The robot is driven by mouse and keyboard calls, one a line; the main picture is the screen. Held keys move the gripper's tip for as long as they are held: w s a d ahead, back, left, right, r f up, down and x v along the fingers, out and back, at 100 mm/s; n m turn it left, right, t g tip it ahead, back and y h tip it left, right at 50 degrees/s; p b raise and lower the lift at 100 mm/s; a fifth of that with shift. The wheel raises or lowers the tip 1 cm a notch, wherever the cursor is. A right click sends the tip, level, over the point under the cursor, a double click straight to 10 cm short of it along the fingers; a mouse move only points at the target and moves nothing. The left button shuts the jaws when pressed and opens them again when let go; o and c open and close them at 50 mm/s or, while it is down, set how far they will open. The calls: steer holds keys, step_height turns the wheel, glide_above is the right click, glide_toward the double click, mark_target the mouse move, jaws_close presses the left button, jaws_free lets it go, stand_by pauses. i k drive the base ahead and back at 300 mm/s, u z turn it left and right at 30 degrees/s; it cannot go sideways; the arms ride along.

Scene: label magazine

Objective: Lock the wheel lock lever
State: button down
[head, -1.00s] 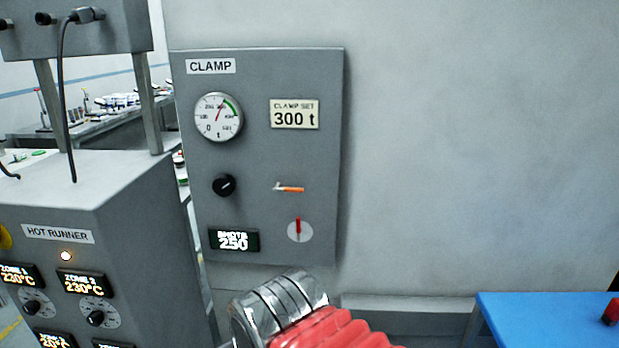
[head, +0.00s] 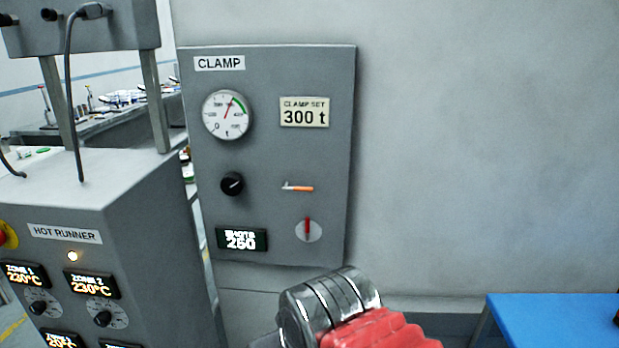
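The wheel lock lever cannot be told for sure in this view. On the grey CLAMP panel (head: 270,80) there is a small lever with an orange grip (head: 299,188), lying almost level. Below it a red lever (head: 307,228) stands upright on a round pale disc. No wheel shows. My gripper is not in view. A chrome and red ribbed part at the bottom centre looks like part of my arm; it is below the panel in the picture.
The CLAMP panel also carries a gauge (head: 227,115), a black knob (head: 232,184) and a display (head: 241,240). A HOT RUNNER cabinet (head: 150,230) stands at the left. A blue surface (head: 550,320) is at the lower right. The wall right of the panel is bare.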

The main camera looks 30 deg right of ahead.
mark_target(295, 188)
steer(key=u, duration=0.05)
steer(key=i, duration=1)
steer(key=z, duration=0.05)
